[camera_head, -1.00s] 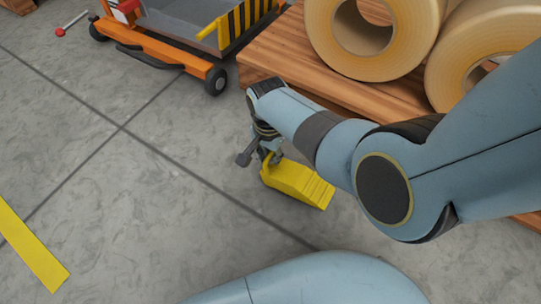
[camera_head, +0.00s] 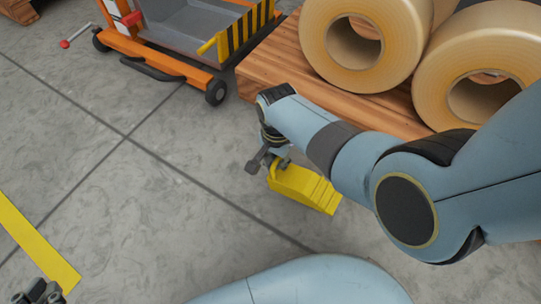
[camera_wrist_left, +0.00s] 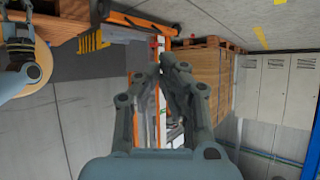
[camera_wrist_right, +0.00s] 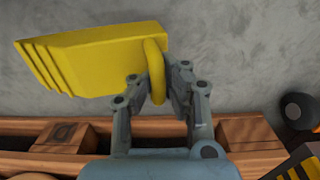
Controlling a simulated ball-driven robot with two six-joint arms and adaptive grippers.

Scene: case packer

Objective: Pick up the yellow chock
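The yellow chock (camera_head: 306,189) is a ribbed wedge with a loop handle at one end. My right gripper (camera_head: 272,160) is at its handle end in the head view. In the right wrist view the fingers (camera_wrist_right: 160,82) are closed around the handle loop, and the chock (camera_wrist_right: 90,58) extends to the left with its ribbed end far left. The gap between chock and floor is hard to judge. My left gripper (camera_head: 40,292) shows at the bottom left of the head view. In the left wrist view its fingertips (camera_wrist_left: 163,68) meet with nothing between them.
A wooden pallet (camera_head: 262,78) with large tape rolls (camera_head: 402,55) stands beside my right arm. An orange cart (camera_head: 160,65) with a striped panel (camera_head: 247,27) stands behind. A yellow floor stripe (camera_head: 35,243) lies at left. The middle-left floor is clear.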

